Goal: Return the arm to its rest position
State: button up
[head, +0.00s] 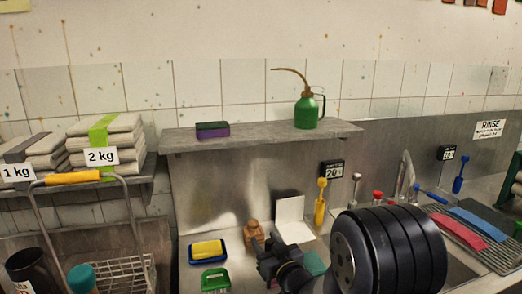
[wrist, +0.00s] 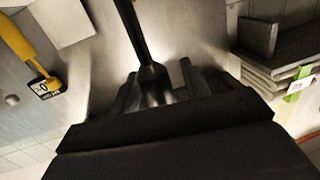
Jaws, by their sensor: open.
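My arm enters the head view from the bottom right, with its large black ribbed joint in front of the sink. My gripper (head: 268,265) is at the arm's left end, low over the counter, close to a small brown wooden object (head: 253,232). In the wrist view my gripper (wrist: 158,88) shows two dark fingers spread apart. A dark rod with a wider lower end appears between or beyond them; I cannot tell what it is or whether it touches them. The fingertips are hard to make out in the head view.
A grey shelf (head: 270,137) above holds a green oil can (head: 308,112). A wire basket (head: 118,272) stands left. A yellow-handled tool (head: 320,203) hangs behind.

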jog(key=shift+r, duration=0.85)
